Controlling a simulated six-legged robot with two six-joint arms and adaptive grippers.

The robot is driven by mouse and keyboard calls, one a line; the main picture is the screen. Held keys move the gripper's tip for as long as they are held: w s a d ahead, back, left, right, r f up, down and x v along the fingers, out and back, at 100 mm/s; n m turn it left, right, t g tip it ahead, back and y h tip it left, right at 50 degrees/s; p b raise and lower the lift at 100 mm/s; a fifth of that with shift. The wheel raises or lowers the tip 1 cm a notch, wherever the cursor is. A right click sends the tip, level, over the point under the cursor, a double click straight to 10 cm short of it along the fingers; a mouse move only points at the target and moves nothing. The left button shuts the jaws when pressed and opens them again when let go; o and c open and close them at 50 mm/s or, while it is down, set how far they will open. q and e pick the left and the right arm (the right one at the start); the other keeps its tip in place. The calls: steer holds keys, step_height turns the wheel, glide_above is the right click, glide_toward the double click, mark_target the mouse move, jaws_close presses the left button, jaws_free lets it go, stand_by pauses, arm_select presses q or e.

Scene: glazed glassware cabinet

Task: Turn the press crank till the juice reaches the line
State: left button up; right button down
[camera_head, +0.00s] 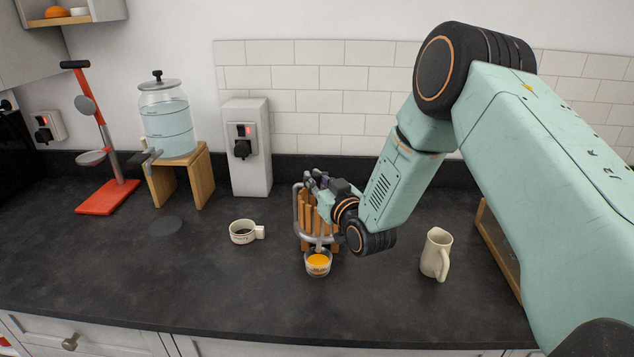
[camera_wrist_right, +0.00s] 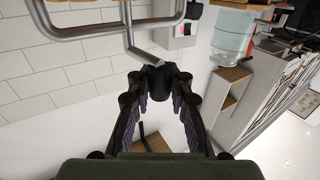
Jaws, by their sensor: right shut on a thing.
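The press (camera_head: 307,212), with upright wooden slats and a grey metal frame, stands on the dark worktop in the head view. A small clear cup with orange juice (camera_head: 318,261) stands at its front foot. Dark marking shows on the cup, but I cannot make out the line against the juice level. My right gripper (camera_head: 318,182) is at the top of the press, shut on the crank, which is mostly hidden by it. In the wrist view, a grey bar of the press (camera_wrist_right: 145,50) runs to the fingers (camera_wrist_right: 160,88). My left gripper is out of view.
A cream mug (camera_head: 242,232) stands left of the press and a cream jug (camera_head: 437,254) to the right. A water dispenser (camera_head: 168,125) on a wooden stand, a red-based stand (camera_head: 107,198) and a socket post (camera_head: 247,160) are behind left. The front worktop is clear.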

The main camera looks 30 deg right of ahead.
steer(key=m+h+b, duration=0.1)
steer(key=a+h, duration=0.1)
steer(key=h, duration=0.1)
steer(key=shift+w+f+m+b, duration=0.1)
steer(key=shift+w+m+b, duration=0.25)
steer(key=shift+w+m, duration=0.05)
steer(key=m+h, duration=0.1)
steer(key=m+g+h+b, duration=0.1)
steer(key=h, duration=0.1)
steer(key=shift+w+a, duration=0.2)
steer(key=shift+w, duration=0.2)
steer(key=m+g+h, duration=0.1)
steer(key=w+m+g+h+b, duration=0.1)
steer(key=m+h, duration=0.1)
steer(key=m+g+h+b, duration=0.1)
steer(key=h, duration=0.1)
steer(key=shift+w+a, duration=0.15)
steer(key=shift+w, duration=0.2)
steer(key=shift+w+m+g+h+b, duration=0.2)
steer(key=shift+m+g+h, duration=0.35)
steer(key=shift+g+h, duration=0.05)
steer(key=shift+w+m+g+h+b, duration=0.15)
steer(key=shift+m+g+h+b, duration=0.05)
steer(key=shift+m+g+h, duration=0.4)
steer(key=shift+g, duration=0.3)
steer(key=c, duration=1.3)
jaws_free()
steer(key=shift+r, duration=0.2)
steer(key=shift+o, duration=0.4)
